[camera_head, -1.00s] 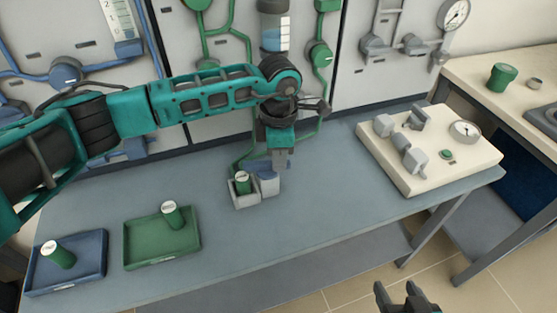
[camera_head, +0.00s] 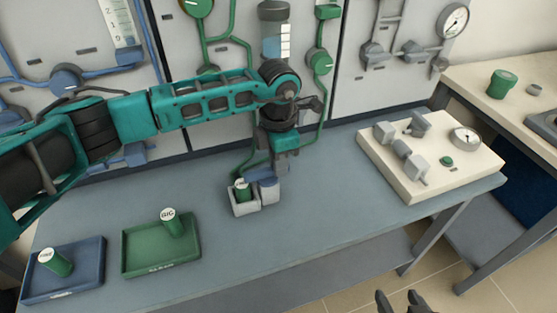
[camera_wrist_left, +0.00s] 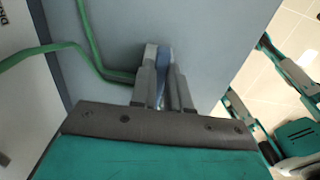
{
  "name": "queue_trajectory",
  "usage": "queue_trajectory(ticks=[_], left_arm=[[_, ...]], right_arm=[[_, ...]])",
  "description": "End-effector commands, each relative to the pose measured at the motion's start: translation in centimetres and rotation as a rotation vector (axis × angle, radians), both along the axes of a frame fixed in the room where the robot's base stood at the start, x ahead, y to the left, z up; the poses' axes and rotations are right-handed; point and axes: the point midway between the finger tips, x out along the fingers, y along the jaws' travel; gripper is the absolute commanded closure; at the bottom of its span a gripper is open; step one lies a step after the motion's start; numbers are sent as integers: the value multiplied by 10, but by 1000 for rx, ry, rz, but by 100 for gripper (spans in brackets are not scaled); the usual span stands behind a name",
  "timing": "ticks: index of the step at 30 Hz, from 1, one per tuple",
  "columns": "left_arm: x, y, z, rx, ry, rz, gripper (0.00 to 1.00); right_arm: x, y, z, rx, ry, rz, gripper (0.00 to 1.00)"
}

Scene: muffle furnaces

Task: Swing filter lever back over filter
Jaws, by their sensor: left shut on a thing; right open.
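A green filter (camera_head: 242,190) with a pale top stands in a small light grey holder (camera_head: 243,207) on the bench. The blue lever (camera_head: 262,175) is beside the filter at the holder's right side. My left gripper (camera_head: 276,171) is shut on the lever, and the lever's blue edge (camera_wrist_left: 163,62) shows between the fingers in the left wrist view. The fingers hide part of the lever, so I cannot tell how far it reaches over the filter. My right gripper (camera_head: 397,302) is open and empty at the bottom edge, in front of the bench.
A blue tray (camera_head: 75,285) and a green tray (camera_head: 150,261), each with a green cylinder, lie at the left of the bench. A cream block with valves and a gauge (camera_head: 430,183) is at the right. Green tubes (camera_head: 322,105) run down the back panel.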

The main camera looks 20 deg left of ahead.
Motion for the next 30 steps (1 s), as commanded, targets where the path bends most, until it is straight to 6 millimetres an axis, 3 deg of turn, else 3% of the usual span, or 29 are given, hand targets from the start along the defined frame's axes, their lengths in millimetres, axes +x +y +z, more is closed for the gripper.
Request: queue_trajectory(ticks=[2,3,10,20,23,30], left_arm=[[0,1,1,1,-1,5,100],[1,1,1,1,-1,5,81],[0,1,0,1,-1,3,59],[1,0,6,-1,-2,1,58],[1,0,18,-1,-4,1,58],[2,0,71,0,-6,2,58]], right_arm=[[0,0,0,0,-1,0,39],[0,0,0,0,-1,0,39],[0,0,0,0,-1,0,39],[1,0,1,1,-2,-1,39],[1,0,2,2,-2,-3,39],[0,1,3,3,-1,-5,39]])
